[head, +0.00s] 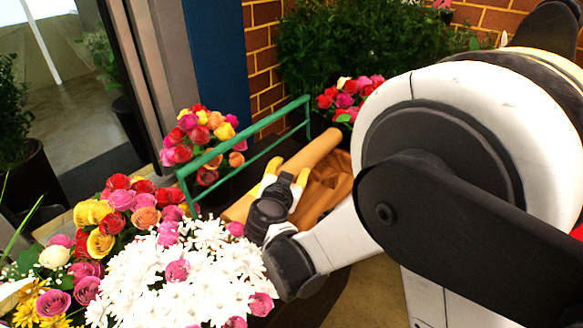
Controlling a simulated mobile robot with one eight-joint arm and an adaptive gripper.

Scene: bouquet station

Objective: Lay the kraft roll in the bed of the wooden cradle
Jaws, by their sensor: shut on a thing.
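The kraft roll (315,150) is a long tan cylinder. It lies slantwise in the head view, from upper right to lower left, beside the green rail. My gripper (286,173) has yellow-tipped fingers and is shut on the roll near its middle, hiding part of it.
A green rail frame (245,146) stands just behind the roll. White daisies (180,270) and mixed roses (115,215) crowd the left front. More roses (203,136) stand behind the rail. A brick wall (264,50) closes the back.

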